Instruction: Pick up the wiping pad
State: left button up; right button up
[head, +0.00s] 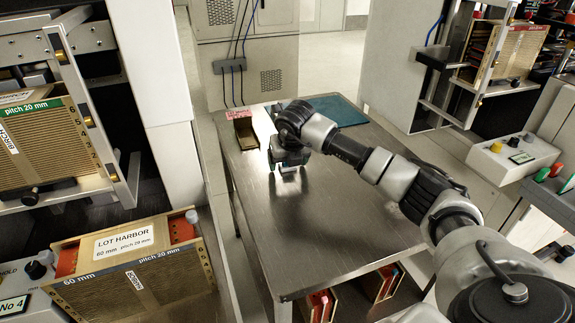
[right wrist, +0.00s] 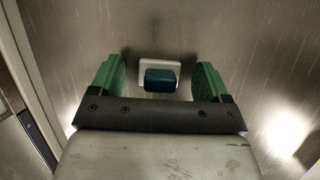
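The wiping pad (right wrist: 160,78) has a white base and a dark blue-green grip block. In the right wrist view it lies on the metal table top, between the two green fingers of my right gripper (right wrist: 158,84). The fingers are apart, with a gap on each side of the pad. In the head view my right gripper (head: 288,170) points down low over the table (head: 325,215), and the pad cannot be made out beneath it. My left gripper is not in view.
A brown open tray (head: 245,133) and a teal mat (head: 337,110) lie at the table's far end. The table's middle and near part are clear. A magazine labelled LOT HARBOR (head: 135,270) stands left of the table. Machines flank both sides.

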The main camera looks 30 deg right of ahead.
jog(key=c, duration=0.9)
jog(key=shift+c, duration=0.2)
